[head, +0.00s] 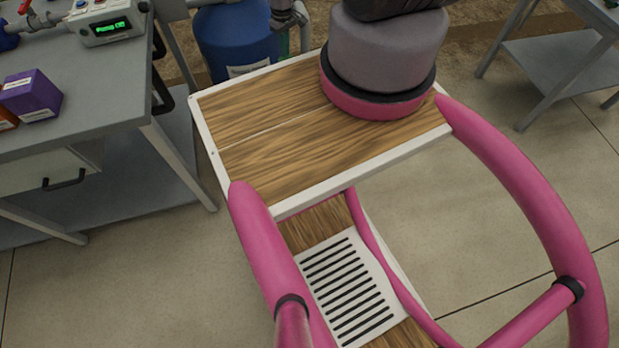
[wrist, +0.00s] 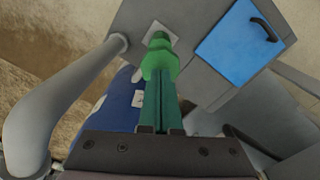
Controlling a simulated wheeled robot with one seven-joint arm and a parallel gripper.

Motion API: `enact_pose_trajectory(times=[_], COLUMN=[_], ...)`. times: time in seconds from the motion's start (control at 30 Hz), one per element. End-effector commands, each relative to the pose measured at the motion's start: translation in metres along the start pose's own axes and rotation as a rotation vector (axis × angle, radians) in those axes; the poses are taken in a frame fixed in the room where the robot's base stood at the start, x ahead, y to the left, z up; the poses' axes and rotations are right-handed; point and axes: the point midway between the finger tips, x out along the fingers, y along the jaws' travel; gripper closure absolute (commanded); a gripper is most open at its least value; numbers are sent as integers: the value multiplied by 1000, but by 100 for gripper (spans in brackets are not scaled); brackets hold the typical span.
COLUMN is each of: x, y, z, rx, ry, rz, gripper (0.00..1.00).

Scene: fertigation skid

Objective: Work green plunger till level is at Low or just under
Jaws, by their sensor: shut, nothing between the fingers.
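In the wrist view a bright green knob-like part (wrist: 160,58), which looks like the green plunger, stands just past my fingertips. My gripper (wrist: 160,88) has its two dark teal fingers pressed together, with nothing held between them. The fingertips line up with the green part; I cannot tell whether they touch it. A blue tank (head: 238,42) with a white label stands at the top of the head view, and part of it shows beside my fingers in the wrist view (wrist: 122,104). No level marking can be read in either view.
A grey workbench (head: 100,95) on the left bears a controller with a green display (head: 107,29) and a purple box (head: 32,94). A thick grey pipe (wrist: 38,112) runs left of my gripper. A blue panel with a black handle (wrist: 236,50) lies to the right.

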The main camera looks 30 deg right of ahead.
Motion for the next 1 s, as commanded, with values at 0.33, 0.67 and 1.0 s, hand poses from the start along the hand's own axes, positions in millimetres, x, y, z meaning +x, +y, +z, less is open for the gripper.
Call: enact_pose_trajectory(times=[0.33,0.67,1.0], x=[22,42,62], y=[0,0,0], z=[0,0,0], rx=[0,0,0], ry=[0,-1,-1], rz=[0,0,0], gripper=[100,100,100])
